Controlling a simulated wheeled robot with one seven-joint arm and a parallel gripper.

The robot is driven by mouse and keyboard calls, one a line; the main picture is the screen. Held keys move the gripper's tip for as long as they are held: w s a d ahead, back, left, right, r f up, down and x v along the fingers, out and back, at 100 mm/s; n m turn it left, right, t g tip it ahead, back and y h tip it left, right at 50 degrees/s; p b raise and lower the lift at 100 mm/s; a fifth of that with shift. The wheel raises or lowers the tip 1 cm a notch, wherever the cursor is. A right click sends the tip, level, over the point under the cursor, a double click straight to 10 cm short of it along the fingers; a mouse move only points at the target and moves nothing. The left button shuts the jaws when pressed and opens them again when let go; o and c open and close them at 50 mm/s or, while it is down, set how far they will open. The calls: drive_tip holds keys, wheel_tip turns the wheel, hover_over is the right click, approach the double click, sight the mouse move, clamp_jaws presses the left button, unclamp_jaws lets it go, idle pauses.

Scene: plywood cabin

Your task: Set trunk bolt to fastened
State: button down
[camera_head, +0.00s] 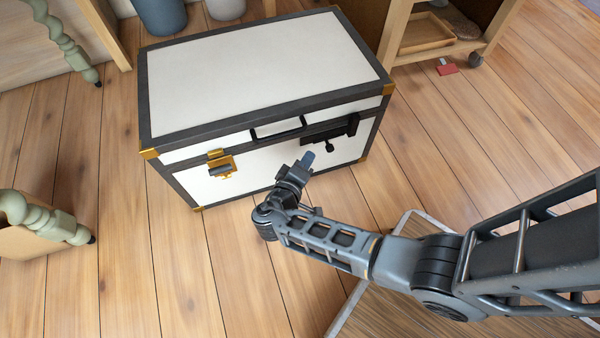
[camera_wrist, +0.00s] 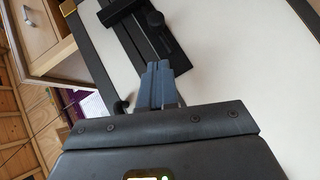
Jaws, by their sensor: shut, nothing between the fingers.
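The white trunk (camera_head: 262,75) with dark edging and gold corners stands closed on the floor in the head view. Its black bolt (camera_head: 342,128) is on the right part of the front face, with a small knob (camera_head: 329,147) sticking out below it. My gripper (camera_head: 307,158) is shut and empty in front of the trunk, a little below and left of the knob. It also shows in the wrist view (camera_wrist: 156,68). I cannot tell whether the fingertips touch the knob.
A gold latch (camera_head: 222,167) and a black handle (camera_head: 277,128) are on the trunk's front. A wooden shelf unit (camera_head: 400,50) stands behind right, with a red item (camera_head: 447,67) on the floor. Turned green legs (camera_head: 60,35) stand at left.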

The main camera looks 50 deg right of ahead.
sight(327, 147)
drive_tip(key=d, duration=0.1)
drive_tip(key=s+d+f, duration=0.1)
drive_tip(key=d, duration=0.1)
drive_tip(key=d+f+b, duration=0.1)
drive_tip(key=shift+s+d, duration=0.25)
drive_tip(key=shift+s, duration=0.05)
drive_tip(key=shift+d, duration=0.1)
drive_tip(key=shift+s, duration=0.1)
drive_tip(key=d, duration=0.1)
drive_tip(key=s+d, duration=0.2)
drive_tip(key=shift+s+d, duration=0.25)
drive_tip(key=shift+d, duration=0.15)
drive_tip(key=shift+w+a+r, duration=0.1)
